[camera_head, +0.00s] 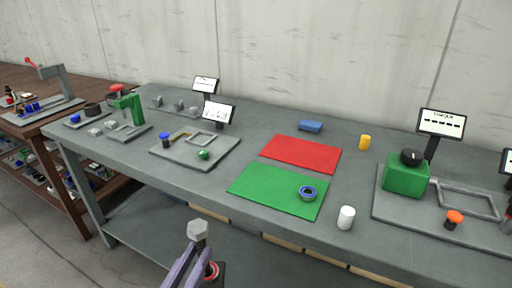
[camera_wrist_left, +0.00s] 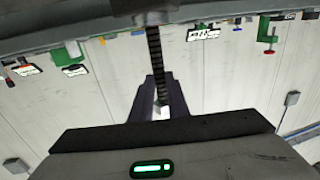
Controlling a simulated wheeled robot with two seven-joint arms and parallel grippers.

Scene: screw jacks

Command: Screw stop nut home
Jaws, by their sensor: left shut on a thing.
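My left gripper (camera_head: 192,248) is in front of the table's near edge in the head view, with a grey hex-headed piece (camera_head: 198,229) at its fingertips. In the left wrist view the gripper (camera_wrist_left: 160,108) is shut, and a dark threaded rod (camera_wrist_left: 155,58) runs away from the fingertips. The piece looks like a hex-headed screw; its grip point is partly hidden. A blue ring (camera_head: 307,193) with a dark inside lies on the green mat (camera_head: 262,191); I cannot tell whether it is the stop nut. My right gripper is not in view.
A red mat (camera_head: 300,153) lies behind the green one. A white cylinder (camera_head: 346,217) and a yellow cylinder (camera_head: 364,142) stand on the table. A green block (camera_head: 406,177) with a black knob is at right. A grey fixture plate (camera_head: 217,155) lies left of the mats.

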